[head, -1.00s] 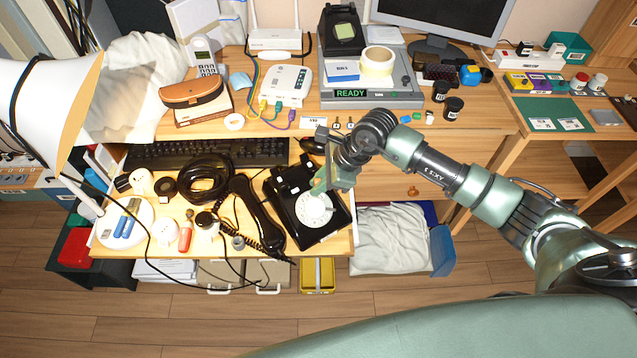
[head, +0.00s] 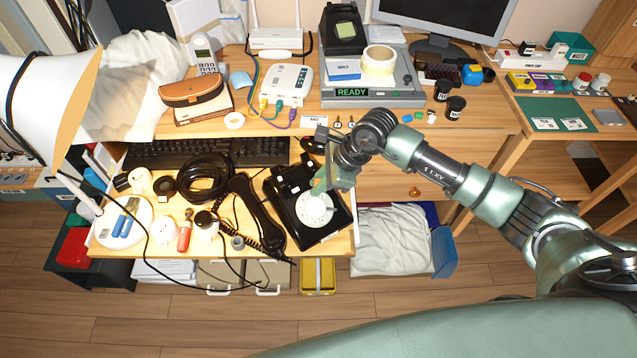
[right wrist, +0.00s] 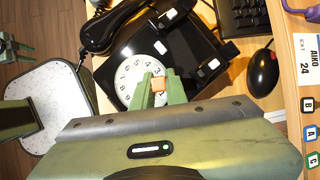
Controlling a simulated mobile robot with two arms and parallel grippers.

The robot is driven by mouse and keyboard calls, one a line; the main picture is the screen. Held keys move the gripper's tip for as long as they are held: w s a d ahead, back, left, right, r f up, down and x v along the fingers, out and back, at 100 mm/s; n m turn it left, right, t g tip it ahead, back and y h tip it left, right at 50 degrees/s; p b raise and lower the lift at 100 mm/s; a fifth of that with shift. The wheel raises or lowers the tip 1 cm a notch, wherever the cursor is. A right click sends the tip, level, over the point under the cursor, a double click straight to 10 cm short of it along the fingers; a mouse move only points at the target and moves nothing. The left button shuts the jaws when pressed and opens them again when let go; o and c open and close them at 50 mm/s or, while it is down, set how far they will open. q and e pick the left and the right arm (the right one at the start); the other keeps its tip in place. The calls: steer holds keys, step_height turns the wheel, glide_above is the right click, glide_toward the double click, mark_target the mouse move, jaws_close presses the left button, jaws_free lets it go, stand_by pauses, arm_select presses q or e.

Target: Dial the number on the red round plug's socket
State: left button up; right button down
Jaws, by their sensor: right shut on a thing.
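A black rotary phone (head: 326,224) with a white dial (head: 313,209) sits at the desk's front edge; the dial also shows in the right wrist view (right wrist: 131,74). Its black handset (head: 255,210) lies off to its left. My right gripper (head: 322,187) is over the dial's upper right edge. In the right wrist view its green fingers (right wrist: 159,90) are shut on a small orange piece (right wrist: 158,84). Contact with the dial is unclear. My left gripper (right wrist: 12,46) seems to show at the far left of that view, too small to read. I cannot make out a red round plug's socket.
A white strip (head: 535,59) with several plugs lies at the back right. An extension card (right wrist: 305,60) reads "AIKO EXT 24". A black mouse (right wrist: 263,72) and keyboard (head: 215,153) lie behind the phone. Cables, a lamp and small items crowd the left.

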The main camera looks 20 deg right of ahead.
steer(key=shift+s+d+f+b, duration=0.2)
steer(key=shift+d+b, duration=0.1)
steer(key=shift+d, duration=0.3)
steer(key=shift+s+d+f, duration=0.25)
steer(key=shift+s+d, duration=0.2)
stand_by(0.4)
steer(key=shift+s+d+f+b, duration=0.2)
steer(key=shift+s+b, duration=0.15)
steer(key=shift+s, duration=0.15)
